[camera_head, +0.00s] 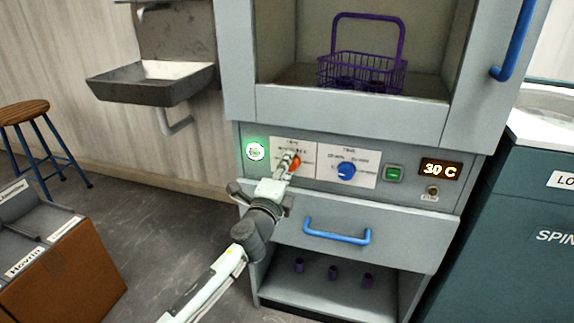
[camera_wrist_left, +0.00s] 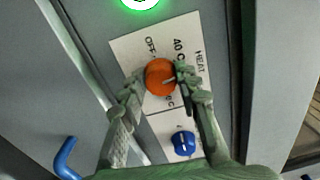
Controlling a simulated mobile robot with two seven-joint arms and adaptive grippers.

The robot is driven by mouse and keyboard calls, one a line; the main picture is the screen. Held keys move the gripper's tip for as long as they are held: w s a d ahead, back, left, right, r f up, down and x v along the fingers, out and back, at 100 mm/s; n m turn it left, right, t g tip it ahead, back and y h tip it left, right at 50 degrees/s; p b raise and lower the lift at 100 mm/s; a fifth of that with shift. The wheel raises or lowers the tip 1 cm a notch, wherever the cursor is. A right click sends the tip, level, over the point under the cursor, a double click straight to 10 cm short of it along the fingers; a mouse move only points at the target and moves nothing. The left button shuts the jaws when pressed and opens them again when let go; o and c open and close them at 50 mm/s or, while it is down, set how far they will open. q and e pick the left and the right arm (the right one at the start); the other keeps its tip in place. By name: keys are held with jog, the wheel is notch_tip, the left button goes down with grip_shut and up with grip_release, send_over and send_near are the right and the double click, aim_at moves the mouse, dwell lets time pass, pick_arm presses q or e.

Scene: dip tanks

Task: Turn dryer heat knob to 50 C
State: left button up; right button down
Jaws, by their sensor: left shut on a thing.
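The orange heat knob (camera_head: 296,163) sits on a white label plate on the dryer's grey control panel. It also shows in the left wrist view (camera_wrist_left: 160,76), with "HEAT", "OFF" and "40 C" printed around it; the other marks are partly hidden by my finger. My left gripper (camera_head: 290,158) is at the knob, its fingers on either side of it and shut on it. A lit display (camera_head: 440,169) on the panel reads 30 C. My right gripper is not in view.
A blue time knob (camera_head: 346,171), a green button (camera_head: 394,174) and a green-lit round indicator (camera_head: 255,151) are close by on the panel. A blue drawer handle (camera_head: 337,233) is below. A purple basket (camera_head: 362,70) stands in the chamber above.

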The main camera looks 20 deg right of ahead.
pick_arm(q)
jog(key=shift+m+p, duration=1.25)
jog(key=shift+m, duration=2.85)
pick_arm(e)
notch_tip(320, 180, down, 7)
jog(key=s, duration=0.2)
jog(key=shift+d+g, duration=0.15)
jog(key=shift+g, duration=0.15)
pick_arm(q)
jog(key=o, duration=1.2)
jog(key=shift+r, duration=0.1)
jog(key=shift+c, duration=0.2)
jog(key=shift+s, duration=0.1)
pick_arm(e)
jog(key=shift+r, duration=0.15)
pick_arm(q)
jog(key=v, duration=1.2)
jog(key=shift+a, duration=0.1)
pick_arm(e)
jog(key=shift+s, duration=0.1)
